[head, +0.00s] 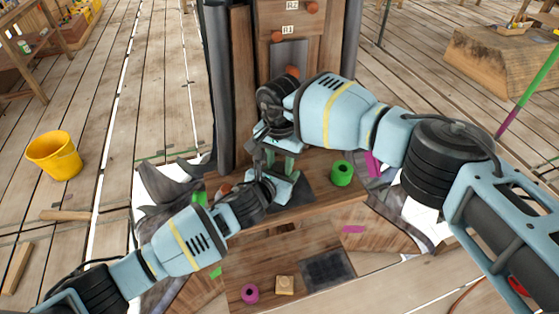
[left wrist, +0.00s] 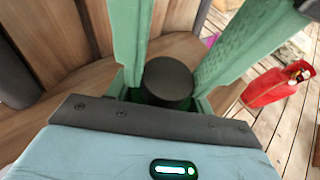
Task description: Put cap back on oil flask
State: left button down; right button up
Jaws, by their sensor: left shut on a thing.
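In the left wrist view, a dark round-topped piece (left wrist: 168,78) sits between the green fingers of my left gripper (left wrist: 165,60), close to the palm. Dark green shows just below it. I cannot tell whether this is the flask with its cap or only one of them. In the head view, my right gripper (head: 280,162) is at the middle of the bench, just above and beside my left wrist. The two grippers overlap there, so the right one's fingers and anything in them are unclear. No separate flask or cap can be made out for sure.
A green roll (head: 341,173) stands on the bench right of the grippers. A magenta roll (head: 250,293), a wooden block (head: 284,285) and a dark mat (head: 327,270) lie nearer. A wooden tower (head: 241,90) rises behind. A red can (left wrist: 277,86) stands on the floor.

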jog(key=shift+a, duration=0.1)
jog(key=shift+c, duration=1.1)
jog(key=m, duration=0.6)
jog(key=shift+w+m, duration=0.1)
jog(key=shift+m, duration=0.3)
jog(key=o, duration=1.1)
jog(key=shift+c, duration=0.2)
